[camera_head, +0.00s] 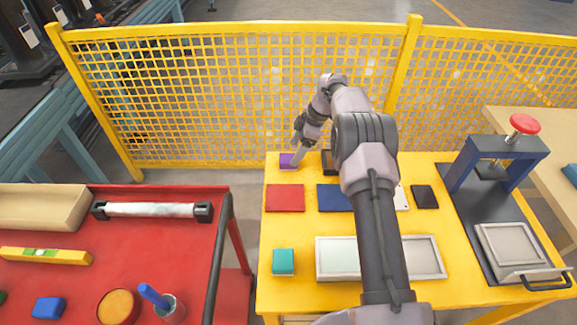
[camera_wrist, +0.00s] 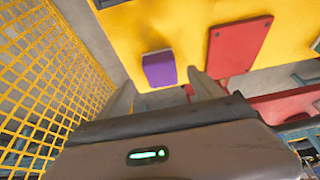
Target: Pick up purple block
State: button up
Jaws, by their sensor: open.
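The purple block (camera_head: 288,160) sits near the far left corner of the yellow table (camera_head: 300,297), beyond the red plate. My gripper (camera_head: 297,157) is at the block in the head view and partly covers it. In the wrist view the purple block (camera_wrist: 159,68) lies ahead of the open fingers, with its near edge close to them. The gripper (camera_wrist: 163,90) appears empty, one finger on each side of the block's lower end. I cannot tell whether either finger touches it.
A red plate (camera_head: 285,198) and a blue plate (camera_head: 335,198) lie nearer on the table. A teal block (camera_head: 283,261) is at the front left. A yellow mesh fence (camera_head: 230,95) stands close behind the table. A press (camera_head: 500,165) stands at right.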

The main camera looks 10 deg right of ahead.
aim_at(289, 158)
jog(key=b+x, duration=0.1)
jog(key=x, duration=0.1)
jog(key=b+x, duration=0.2)
jog(key=x, duration=0.1)
jog(key=shift+a+f, duration=0.15)
jog(key=shift+a, duration=0.15)
jog(key=c, duration=1.5)
jog(key=r+p, duration=0.2)
jog(key=r, duration=0.2)
jog(key=shift+s+r+p, duration=0.2)
jog(key=shift+s+p, duration=0.15)
jog(key=shift+p, duration=0.05)
jog(key=s+p, duration=0.1)
jog(key=s, duration=0.9)
jog(key=s+r+p, duration=0.1)
jog(key=s, duration=0.4)
jog(key=shift+s+a+p, duration=0.15)
jog(key=shift+a+p, duration=0.15)
jog(key=shift+a, duration=0.1)
jog(key=o, duration=0.7)
jog(key=shift+c, duration=0.2)
jog(key=c, duration=0.4)
